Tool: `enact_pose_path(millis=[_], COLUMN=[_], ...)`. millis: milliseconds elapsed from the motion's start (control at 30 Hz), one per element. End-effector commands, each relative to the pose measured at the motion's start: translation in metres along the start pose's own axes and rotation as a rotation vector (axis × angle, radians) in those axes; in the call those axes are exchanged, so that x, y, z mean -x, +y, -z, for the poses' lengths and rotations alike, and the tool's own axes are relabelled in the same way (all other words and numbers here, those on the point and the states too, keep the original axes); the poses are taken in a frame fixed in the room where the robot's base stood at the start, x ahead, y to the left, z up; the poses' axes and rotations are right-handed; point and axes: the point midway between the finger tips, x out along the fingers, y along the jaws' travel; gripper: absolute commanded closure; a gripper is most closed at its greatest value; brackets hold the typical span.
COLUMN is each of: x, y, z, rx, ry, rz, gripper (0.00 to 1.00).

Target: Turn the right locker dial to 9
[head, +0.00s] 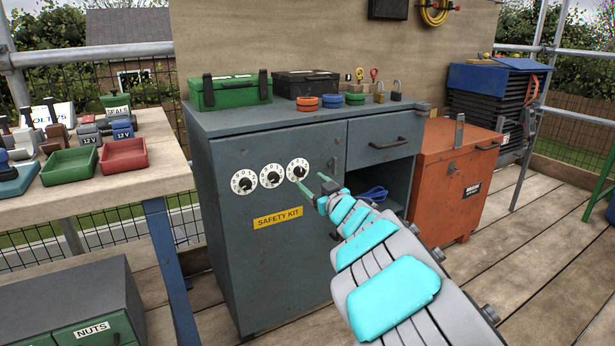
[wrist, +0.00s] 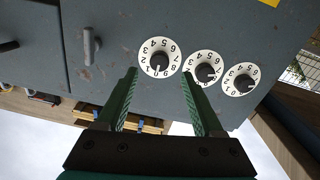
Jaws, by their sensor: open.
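The right dial (head: 298,170) is a white numbered disc with a black knob on the front of a grey cabinet (head: 240,220). It is the rightmost of three dials in a row above a yellow SAFETY KIT label (head: 278,218). The wrist view looks upside down, and there the right dial (wrist: 160,58) is the leftmost. My gripper (head: 312,182) is open and empty, just in front of the right dial. In the wrist view its two green fingers (wrist: 158,75) appear on either side of the dial's lower part. I cannot tell which number the knob points to.
The middle dial (wrist: 203,68) sits close beside the right finger in the wrist view, with the left dial (wrist: 241,79) beyond. A metal handle (wrist: 91,45) stands out from the cabinet on the other side. A green box (head: 230,90) is on the cabinet top.

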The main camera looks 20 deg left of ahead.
Motion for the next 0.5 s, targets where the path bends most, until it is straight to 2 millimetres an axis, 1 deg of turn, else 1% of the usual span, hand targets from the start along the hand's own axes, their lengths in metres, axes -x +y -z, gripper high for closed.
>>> enact_pose_path(millis=[33, 233, 500], x=[-0.007, -0.03, -0.047], y=[-0.001, 0.0, 0.001], z=[0.001, 0.0, 0.001], rx=[0.001, 0.0, 0.002], ry=[0.004, 0.002, 0.001], rz=[0.003, 0.002, -0.002], gripper=[0.31, 0.31, 0.31])
